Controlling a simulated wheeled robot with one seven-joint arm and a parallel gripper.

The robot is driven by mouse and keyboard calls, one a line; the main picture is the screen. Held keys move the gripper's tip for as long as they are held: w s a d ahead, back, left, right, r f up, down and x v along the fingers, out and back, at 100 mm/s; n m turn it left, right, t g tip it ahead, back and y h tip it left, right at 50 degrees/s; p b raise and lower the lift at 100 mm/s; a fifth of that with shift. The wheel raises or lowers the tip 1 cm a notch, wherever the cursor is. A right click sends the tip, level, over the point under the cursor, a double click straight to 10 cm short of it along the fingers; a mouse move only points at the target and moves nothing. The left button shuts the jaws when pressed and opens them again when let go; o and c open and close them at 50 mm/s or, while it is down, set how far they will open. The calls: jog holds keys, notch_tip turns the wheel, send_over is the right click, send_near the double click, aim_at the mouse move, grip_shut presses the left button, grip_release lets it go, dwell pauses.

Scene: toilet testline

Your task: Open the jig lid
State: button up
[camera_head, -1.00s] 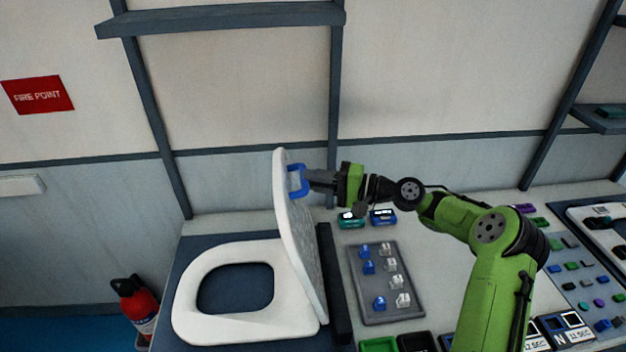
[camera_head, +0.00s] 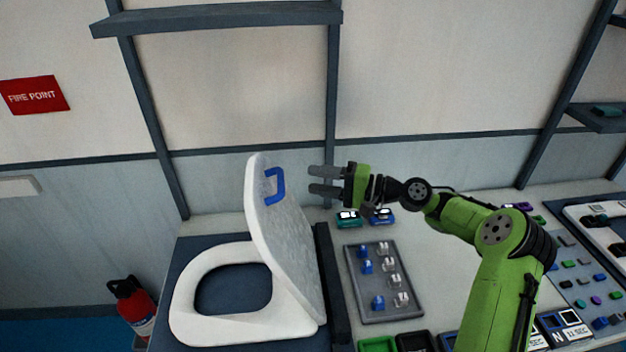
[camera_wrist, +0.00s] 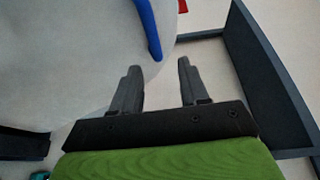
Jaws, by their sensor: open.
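The jig lid (camera_head: 285,235) is a white toilet-seat lid standing raised, tilted a little to the left past upright, above the white seat (camera_head: 195,325). A blue handle (camera_head: 280,187) is on the lid's right-hand face near its top. My gripper (camera_head: 312,180) is open and empty, just right of the handle and apart from it. In the wrist view the lid (camera_wrist: 70,50) fills the left side, the blue handle (camera_wrist: 149,28) passes at top centre, and my open fingers (camera_wrist: 158,82) have nothing between them.
A grey tray (camera_head: 408,315) with several blue and clear pieces lies right of the lid. Two small devices (camera_head: 364,217) stand behind it. A shelf (camera_head: 220,17) is on the wall above. A fire extinguisher (camera_head: 140,312) stands at left.

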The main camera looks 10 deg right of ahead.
jog(key=v, duration=1.4)
jog(key=shift+b, duration=0.35)
jog(key=shift+r, duration=0.1)
jog(key=s+a+f+n+g+h+b, duration=0.1)
jog(key=s+a+f+n+g+h, duration=0.1)
jog(key=s+a+h, duration=0.4)
jog(key=s+a+f+n+g+h+b, duration=0.1)
jog(key=a+n+g+h, duration=0.15)
jog(key=a, duration=0.65)
jog(key=s+d+t+h, duration=0.1)
jog(key=s+d+h, duration=0.3)
jog(key=s, duration=0.7)
jog(key=s+d+t+h+b, duration=0.1)
jog(key=s+d+h, duration=0.3)
jog(key=s, duration=0.8)
jog(key=shift+s+r+t, duration=0.2)
jog(key=shift+s+t, duration=0.05)
jog(key=shift+t, duration=0.5)
